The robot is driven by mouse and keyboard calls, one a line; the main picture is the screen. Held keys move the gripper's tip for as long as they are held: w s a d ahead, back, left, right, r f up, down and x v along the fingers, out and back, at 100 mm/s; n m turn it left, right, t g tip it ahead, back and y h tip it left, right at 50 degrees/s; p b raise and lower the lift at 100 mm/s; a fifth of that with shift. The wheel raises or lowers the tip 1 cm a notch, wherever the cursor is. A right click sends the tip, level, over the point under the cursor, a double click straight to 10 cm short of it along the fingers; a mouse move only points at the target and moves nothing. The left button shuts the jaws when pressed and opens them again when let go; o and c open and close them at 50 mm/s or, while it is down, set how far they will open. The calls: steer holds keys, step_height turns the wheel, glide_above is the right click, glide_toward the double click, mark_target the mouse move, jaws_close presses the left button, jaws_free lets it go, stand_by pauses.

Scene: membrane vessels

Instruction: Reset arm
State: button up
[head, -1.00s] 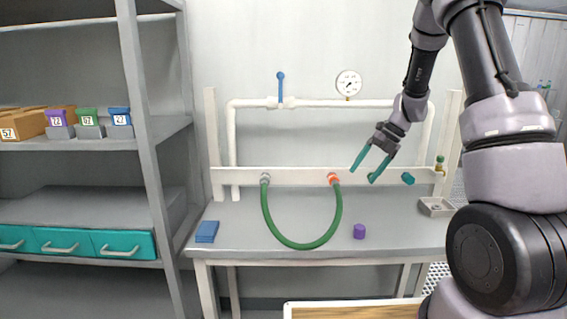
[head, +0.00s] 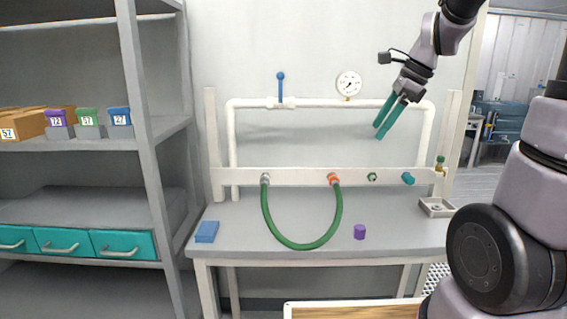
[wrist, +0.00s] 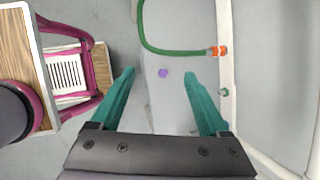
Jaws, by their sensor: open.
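My gripper (head: 384,130) is open and empty in the head view. It is raised above the white rail (head: 300,178), in front of the wall and below the right part of the white pipe. In the wrist view its two teal fingers (wrist: 158,75) are spread apart with nothing between them but the view of the bench below. The green hose (head: 303,246) hangs in a loop from a grey fitting (head: 265,179) to an orange fitting (head: 334,179).
A pressure gauge (head: 348,84) and a blue-handled valve (head: 281,88) sit on the pipe. A green fitting (head: 372,177) and a teal one (head: 408,179) are on the rail. A blue block (head: 207,232) and a small grey tray (head: 437,207) are on the bench. Shelves stand left.

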steer(key=s+r+n+t+h, duration=0.2)
steer(key=s+r+n+t, duration=0.2)
steer(key=s+n, duration=1)
step_height(320, 180, up, 2)
steer(key=shift+d+r+n, duration=0.2)
steer(key=shift+d+n, duration=0.15)
steer(key=shift+n, duration=0.65)
